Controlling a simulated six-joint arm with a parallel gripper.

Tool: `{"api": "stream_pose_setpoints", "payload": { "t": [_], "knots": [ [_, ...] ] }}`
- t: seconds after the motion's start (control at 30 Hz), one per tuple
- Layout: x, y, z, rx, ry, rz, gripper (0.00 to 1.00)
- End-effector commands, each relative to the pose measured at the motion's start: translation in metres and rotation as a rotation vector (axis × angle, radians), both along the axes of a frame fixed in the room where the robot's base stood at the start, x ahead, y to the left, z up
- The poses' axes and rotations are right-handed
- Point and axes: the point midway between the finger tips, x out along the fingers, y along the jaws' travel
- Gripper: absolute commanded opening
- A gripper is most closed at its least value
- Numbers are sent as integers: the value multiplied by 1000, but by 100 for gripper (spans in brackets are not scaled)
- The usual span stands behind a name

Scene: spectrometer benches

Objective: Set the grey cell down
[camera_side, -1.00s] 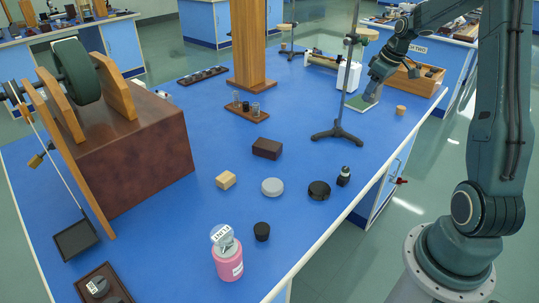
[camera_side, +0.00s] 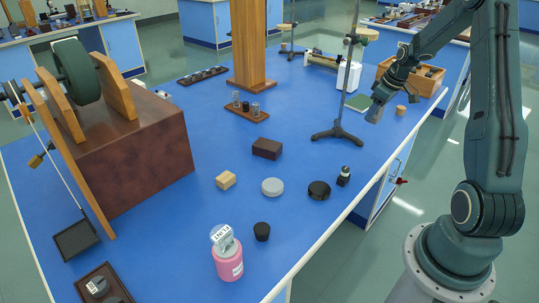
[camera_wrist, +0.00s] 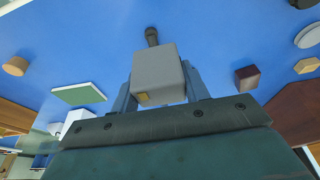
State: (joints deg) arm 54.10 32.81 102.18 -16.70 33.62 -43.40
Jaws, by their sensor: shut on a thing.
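The grey cell (camera_wrist: 158,72) is a pale grey block with a small tan patch on its near face. My gripper (camera_wrist: 160,92) is shut on it, one blue-grey finger on each side. In the side view my gripper (camera_side: 383,92) points down at the right of the bench, with the cell (camera_side: 374,114) at its tip. The cell is just right of a green-topped plate (camera_side: 358,103) and left of a round cork-coloured piece (camera_side: 401,110). I cannot tell whether the cell touches the blue bench top.
A retort stand (camera_side: 338,134) rises left of my gripper. An open wooden box (camera_side: 425,82) stands behind it. A dark brown block (camera_side: 267,148), a grey disc (camera_side: 272,187) and a small black bottle (camera_side: 343,176) lie nearer. The blue surface around the cell is mostly clear.

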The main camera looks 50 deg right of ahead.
Motion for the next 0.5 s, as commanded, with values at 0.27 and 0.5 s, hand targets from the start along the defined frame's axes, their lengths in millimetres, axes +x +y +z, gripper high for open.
{"api": "stream_pose_setpoints", "payload": {
  "t": [0.27, 0.5],
  "knots": [
    [0, 1, -53, 3, 2, 1, 19],
    [0, 0, -76, 0, 0, 0, 19]
  ]
}}
